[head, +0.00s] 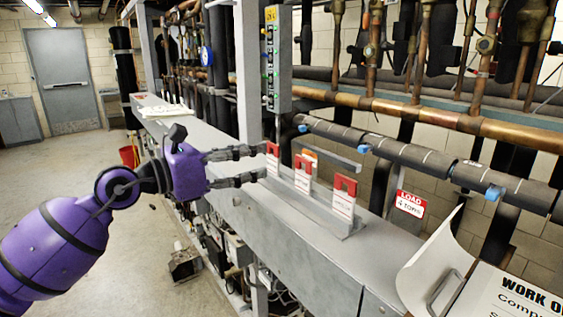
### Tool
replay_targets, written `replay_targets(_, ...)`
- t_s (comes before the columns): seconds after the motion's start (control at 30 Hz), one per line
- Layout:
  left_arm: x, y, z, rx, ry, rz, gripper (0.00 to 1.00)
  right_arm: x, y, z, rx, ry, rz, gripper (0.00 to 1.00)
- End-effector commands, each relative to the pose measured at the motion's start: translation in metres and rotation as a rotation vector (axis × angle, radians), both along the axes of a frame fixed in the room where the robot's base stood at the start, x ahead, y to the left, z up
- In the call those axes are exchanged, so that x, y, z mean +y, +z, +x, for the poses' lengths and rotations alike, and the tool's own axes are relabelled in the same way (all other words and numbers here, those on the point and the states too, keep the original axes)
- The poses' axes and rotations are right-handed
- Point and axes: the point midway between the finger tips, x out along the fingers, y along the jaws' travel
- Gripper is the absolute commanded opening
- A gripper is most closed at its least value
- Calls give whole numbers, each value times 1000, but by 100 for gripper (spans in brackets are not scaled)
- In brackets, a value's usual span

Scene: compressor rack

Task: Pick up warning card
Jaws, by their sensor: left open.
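Several cards with red tops and white lower parts stand in a row in a grey holder (325,214) on the rack's ledge. The leftmost card (272,160), the middle card (303,176) and the right card (344,198) face me; their print is too small to read. An orange and white card (309,155) is partly hidden behind them. My left gripper (264,162) is open, with its fingers pointing right at the leftmost card, one finger above the other in the picture. I cannot tell whether they touch it. My right gripper is out of view.
Copper and black insulated pipes (440,165) run behind the ledge. A grey control box (277,60) on a post rises behind the cards. A red and white load sign (410,204) and a clipboard-like work-order sheet (515,295) are at right. Floor is open at left.

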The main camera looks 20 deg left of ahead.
Motion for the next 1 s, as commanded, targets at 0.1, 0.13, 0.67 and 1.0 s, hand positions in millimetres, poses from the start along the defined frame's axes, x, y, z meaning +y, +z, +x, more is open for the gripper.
replay_targets(0.1,-8,3,9,-5,-3,0,56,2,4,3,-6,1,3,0)
replay_targets(0.13,-11,3,12,-4,-3,1,56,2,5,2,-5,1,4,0)
replay_targets(0.67,-50,-7,56,-2,-3,-2,56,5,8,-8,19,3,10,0)
replay_targets(1.0,-50,-9,56,-1,-3,-2,37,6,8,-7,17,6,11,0)
